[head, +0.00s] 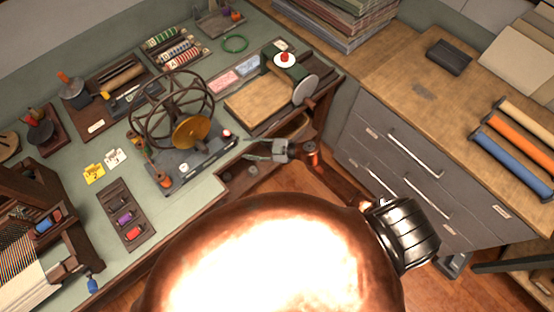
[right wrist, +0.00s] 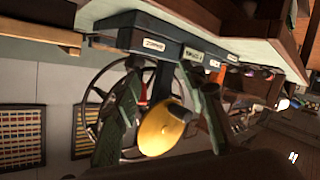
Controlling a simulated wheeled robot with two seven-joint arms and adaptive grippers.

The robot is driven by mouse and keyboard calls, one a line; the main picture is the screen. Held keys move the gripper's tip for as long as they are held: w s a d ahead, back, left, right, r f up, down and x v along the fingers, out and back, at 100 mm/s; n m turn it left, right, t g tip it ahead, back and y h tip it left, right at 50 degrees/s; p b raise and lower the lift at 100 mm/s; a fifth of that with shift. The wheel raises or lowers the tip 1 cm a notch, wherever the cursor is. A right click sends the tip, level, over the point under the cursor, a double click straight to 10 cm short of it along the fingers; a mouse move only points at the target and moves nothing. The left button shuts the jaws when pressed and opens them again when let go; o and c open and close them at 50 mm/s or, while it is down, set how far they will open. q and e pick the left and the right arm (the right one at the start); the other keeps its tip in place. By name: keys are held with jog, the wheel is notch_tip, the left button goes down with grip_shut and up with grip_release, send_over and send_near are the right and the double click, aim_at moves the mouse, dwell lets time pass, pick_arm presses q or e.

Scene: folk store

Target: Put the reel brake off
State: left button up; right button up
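The reel (head: 172,110) is a dark spoked wheel with a brass-coloured disc (head: 192,131), mounted on a grey base (head: 190,166) on the bench. In the right wrist view the disc (right wrist: 160,128), a red part (right wrist: 143,101) and the labelled base (right wrist: 150,42) show between and behind the fingers. My left gripper is out of view.
A wooden board with a green clamp-like device (head: 287,66) stands right of the reel. A tray of coloured spools (head: 126,217) lies left of the base. A drawer cabinet (head: 400,160) is at the right. The floor gap between bench and cabinet holds my right arm.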

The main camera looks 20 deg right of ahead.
jog(key=d+f+m+t+h+b, duration=0.1)
jog(key=d+f+m+h, duration=0.1)
jog(key=d+f, duration=0.3)
jog(key=s+d+f+m+t+h+b, duration=0.1)
jog(key=d+f+m+h, duration=0.2)
jog(key=d+f, duration=0.3)
jog(key=shift+s+d+f+m+t, duration=0.35)
jog(key=shift+f+m, duration=0.45)
jog(key=shift+f, duration=1.85)
jog(key=shift+a, duration=0.1)
